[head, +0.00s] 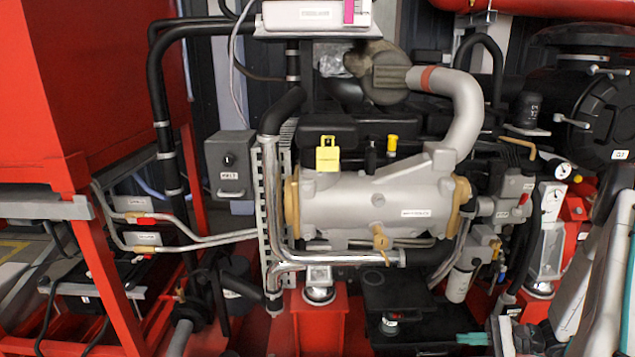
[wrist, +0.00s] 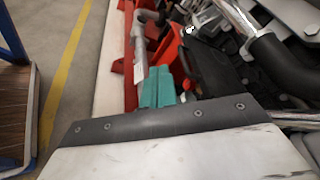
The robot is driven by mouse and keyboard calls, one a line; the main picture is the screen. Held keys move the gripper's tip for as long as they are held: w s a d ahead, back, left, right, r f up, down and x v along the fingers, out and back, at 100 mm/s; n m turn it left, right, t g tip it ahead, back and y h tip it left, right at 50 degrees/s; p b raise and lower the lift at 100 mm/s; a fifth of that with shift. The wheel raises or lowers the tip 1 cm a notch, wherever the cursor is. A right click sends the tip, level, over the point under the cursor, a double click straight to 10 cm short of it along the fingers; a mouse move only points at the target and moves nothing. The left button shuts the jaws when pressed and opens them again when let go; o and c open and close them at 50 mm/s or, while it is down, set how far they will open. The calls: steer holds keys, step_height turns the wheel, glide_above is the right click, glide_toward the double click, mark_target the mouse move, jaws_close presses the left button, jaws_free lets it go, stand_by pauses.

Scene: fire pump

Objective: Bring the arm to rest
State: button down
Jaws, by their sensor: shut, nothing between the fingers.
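My gripper (head: 468,339) shows at the bottom right of the head view as teal fingers pointing left, in front of the engine. In the wrist view, its two teal fingers (wrist: 158,75) lie side by side, shut with nothing between them. They are over the red frame and dark engine parts; I cannot tell how far above.
The grey engine cylinder (head: 375,208) with its curved pipe (head: 465,105) fills the middle. A red cabinet (head: 75,85) stands left. A grey box (head: 229,165) hangs beside the pipes. In the wrist view, open floor with a yellow line (wrist: 62,75) lies left of the red frame.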

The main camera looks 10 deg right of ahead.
steer(key=s+a+r+n+g+h, duration=0.25)
steer(key=a+r+n+g, duration=0.2)
steer(key=a+r, duration=0.4)
steer(key=s+a+r+n+g+h, duration=0.2)
steer(key=s+a+r+n+g, duration=0.25)
steer(key=r, duration=0.75)
steer(key=s+a+r+n+t+h, duration=0.1)
steer(key=s+a+r+n+h, duration=0.2)
steer(key=s+a+r, duration=0.3)
steer(key=s+a+r+n+t+h, duration=0.1)
steer(key=s+a+r+n+h, duration=0.2)
steer(key=r, duration=0.7)
steer(key=s+a+h, duration=0.2)
steer(key=s+a, duration=0.1)
steer(key=shift+s+n+t, duration=0.15)
steer(key=shift+n+t, duration=0.15)
steer(key=shift+n, duration=0.1)
